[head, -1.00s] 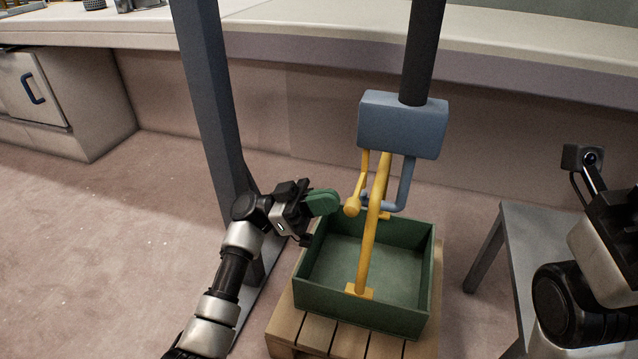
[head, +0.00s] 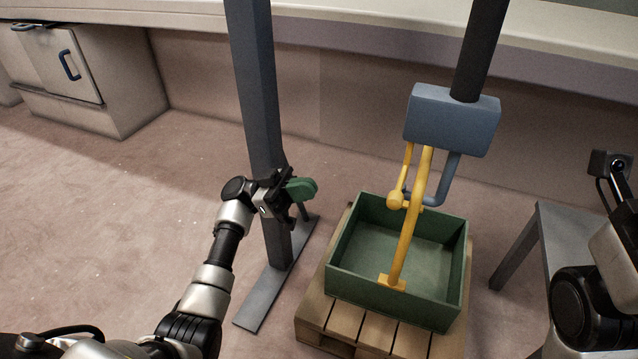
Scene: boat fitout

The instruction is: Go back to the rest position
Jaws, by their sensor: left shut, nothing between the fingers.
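My left gripper (head: 302,189), with green fingers, is shut and empty. It hangs in front of the dark post, to the left of the green crate and apart from it. My left arm reaches up from the bottom left. My right arm shows in part at the right edge, but its gripper fingers are out of the picture.
The green crate (head: 345,283) stands on a wooden pallet (head: 340,325). A yellow lever (head: 410,220) hangs from a blue block (head: 450,120) into the crate's area. A dark post (head: 258,95) stands on a foot plate (head: 262,300). A grey table (head: 565,230) is at right. Floor at left is clear.

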